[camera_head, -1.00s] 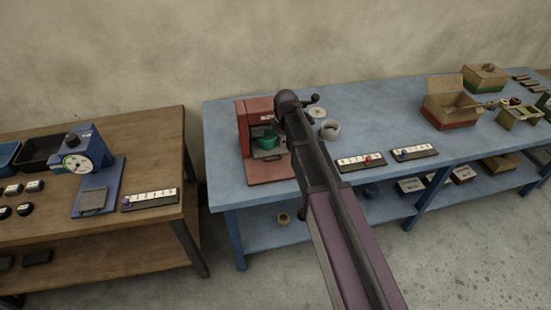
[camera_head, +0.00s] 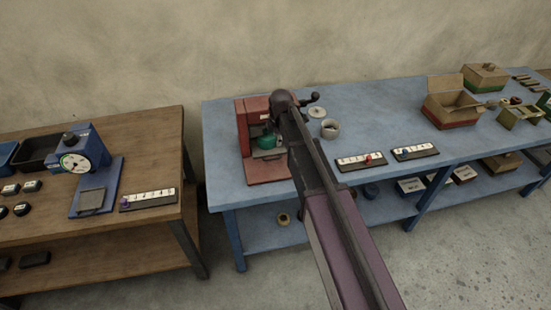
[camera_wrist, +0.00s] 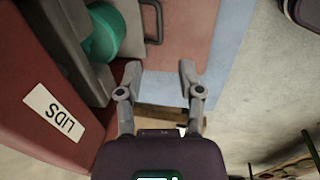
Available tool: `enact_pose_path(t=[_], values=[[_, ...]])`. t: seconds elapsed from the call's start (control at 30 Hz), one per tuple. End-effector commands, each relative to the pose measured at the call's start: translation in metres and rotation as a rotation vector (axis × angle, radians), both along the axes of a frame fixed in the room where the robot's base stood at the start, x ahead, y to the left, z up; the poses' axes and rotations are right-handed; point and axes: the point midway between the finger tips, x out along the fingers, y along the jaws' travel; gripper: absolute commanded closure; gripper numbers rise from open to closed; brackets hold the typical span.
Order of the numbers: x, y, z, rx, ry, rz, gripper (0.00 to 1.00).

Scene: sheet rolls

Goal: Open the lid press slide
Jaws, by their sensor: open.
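The red lid press (camera_head: 243,132) stands at the left end of the blue table, with a green round part (camera_head: 265,141) inside it. In the wrist view its red body (camera_wrist: 25,65) carries a white LIDS label (camera_wrist: 54,114). The green part (camera_wrist: 106,35) shows beside grey press parts at the upper left. A dark handle (camera_wrist: 153,40) stands over the reddish base plate (camera_wrist: 190,25). My gripper (camera_wrist: 160,73) is open and empty, its fingertips just below the handle in the picture and apart from it. In the head view my arm hides the gripper.
The blue table (camera_head: 385,118) also holds a round jar (camera_head: 330,130), two numbered strips (camera_head: 361,162) and (camera_head: 415,153), and an open cardboard box (camera_head: 452,116). A brown bench (camera_head: 130,150) with a blue dial device (camera_head: 85,150) stands at the left.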

Motion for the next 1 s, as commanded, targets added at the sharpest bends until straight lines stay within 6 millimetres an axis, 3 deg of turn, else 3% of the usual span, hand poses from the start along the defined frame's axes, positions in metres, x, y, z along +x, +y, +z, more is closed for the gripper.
enact_pose_path(t=[1.0], values=[[0.015,0.005,-0.083,0.000,0.000,0.001,0.52]])
